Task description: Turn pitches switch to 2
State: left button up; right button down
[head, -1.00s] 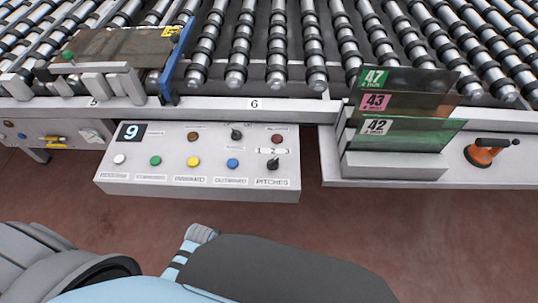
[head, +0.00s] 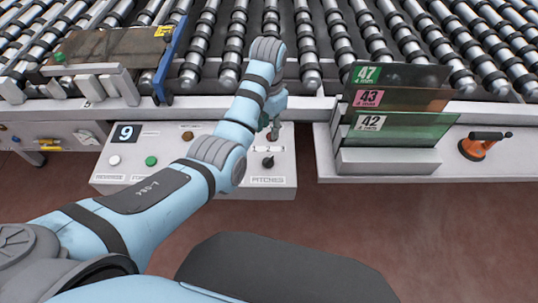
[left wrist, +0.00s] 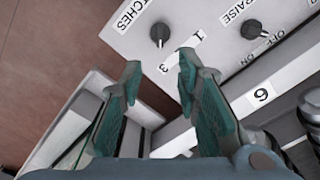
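The pitches switch, a small black knob (head: 268,162), sits at the lower right of the white control panel (head: 222,190), above the PITCHES label. A number strip lies just behind it. The knob also shows in the left wrist view (left wrist: 160,33), beside a strip where 1 and 3 can be read. My left gripper (head: 269,131) is above the panel, behind the knob in the head view. In the left wrist view its teal fingers (left wrist: 160,63) are apart, with nothing between them. My right gripper is out of view.
Another black knob labelled RAISE (left wrist: 251,29) is beside the pitches knob. Labelled glass sheets (head: 400,127) stand in a rack to the right. An orange suction lifter (head: 480,147) lies farther right. My left arm covers several panel buttons. Rollers (head: 310,60) lie behind.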

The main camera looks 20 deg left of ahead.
aim_at(268, 158)
pick_arm(q)
notch_tip(268, 158, down, 14)
jog(key=b, duration=0.4)
jog(key=shift+f, duration=0.1)
grip_shut()
